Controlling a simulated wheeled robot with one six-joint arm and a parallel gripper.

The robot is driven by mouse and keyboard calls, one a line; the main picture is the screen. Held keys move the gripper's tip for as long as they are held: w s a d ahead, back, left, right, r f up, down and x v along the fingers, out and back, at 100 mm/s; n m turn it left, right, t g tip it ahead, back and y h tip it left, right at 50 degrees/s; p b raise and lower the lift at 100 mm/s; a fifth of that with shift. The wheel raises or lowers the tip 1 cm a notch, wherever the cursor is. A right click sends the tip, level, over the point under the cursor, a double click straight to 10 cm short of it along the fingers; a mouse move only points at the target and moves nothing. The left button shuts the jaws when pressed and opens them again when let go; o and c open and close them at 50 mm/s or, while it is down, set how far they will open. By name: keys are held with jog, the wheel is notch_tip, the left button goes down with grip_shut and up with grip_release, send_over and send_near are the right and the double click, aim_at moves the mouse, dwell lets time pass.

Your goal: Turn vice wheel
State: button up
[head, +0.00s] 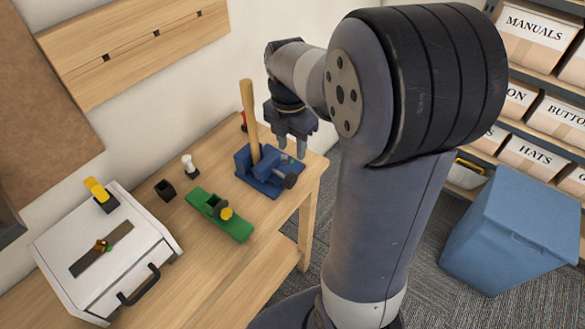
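A blue vice (258,179) stands on the wooden workbench near its right end. A dark round wheel (291,181) shows on the vice's front right side. An upright wooden rod (249,115) rises at the vice's jaws; its lower end is hidden, so I cannot tell whether it is clamped. My gripper (293,147) points down above the right part of the vice, up and behind the wheel in the picture. Its two fingers are apart with nothing visible between them. It looks clear of the wheel.
On the workbench (227,147) are a green hand plane (216,217), a small black cup (165,190), a white-topped item (189,166) and a white case (82,247). A red item partly shows behind the rod. A blue bin (520,225) and shelves with labelled boxes stand at right.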

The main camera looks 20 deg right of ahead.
aim_at(293, 173)
jog(key=shift+f+n, duration=0.15)
jog(key=shift+n, duration=0.15)
notch_tip(293, 173, down, 10)
jog(key=shift+d+f, duration=0.1)
jog(key=shift+f, duration=0.1)
grip_shut()
dwell(0.5)
